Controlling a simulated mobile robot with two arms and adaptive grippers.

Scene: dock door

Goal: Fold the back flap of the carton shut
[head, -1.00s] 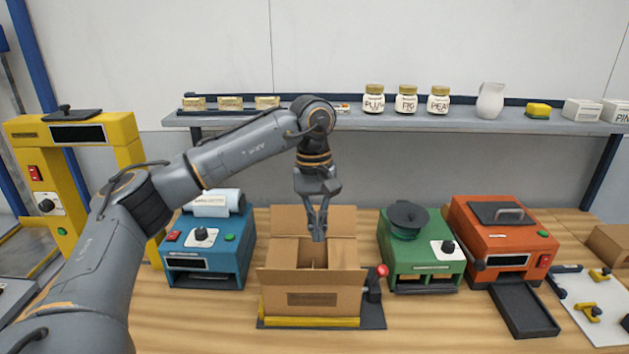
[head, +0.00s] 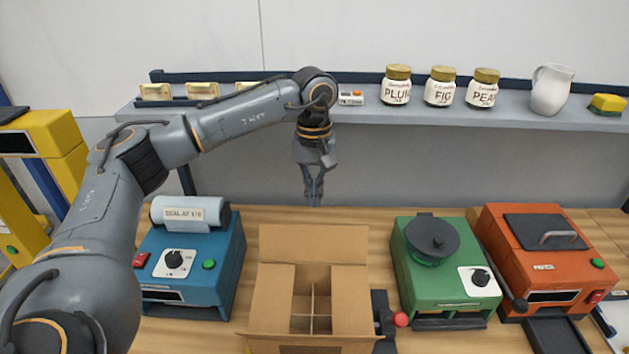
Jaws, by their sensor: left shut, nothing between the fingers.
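The open cardboard carton (head: 258,303) stands on the bench at the bottom middle of the head view. Its back flap (head: 314,244) is up, leaning away at the far edge. Side panels or flaps (head: 350,298) flank the opening, and a cardboard divider (head: 312,309) shows inside. The front flap (head: 308,345) spreads toward me at the bottom edge of the picture. My left gripper (head: 314,199) is shut and empty, pointing down just above and beyond the back flap's top edge, with no clear contact. My right gripper is out of view.
A blue sealing machine (head: 222,262) stands left of the carton. A green machine (head: 440,280) and an orange machine (head: 535,255) stand to the right. A red knob (head: 400,319) is close by the carton's right side. A shelf (head: 300,115) with jars runs behind my wrist.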

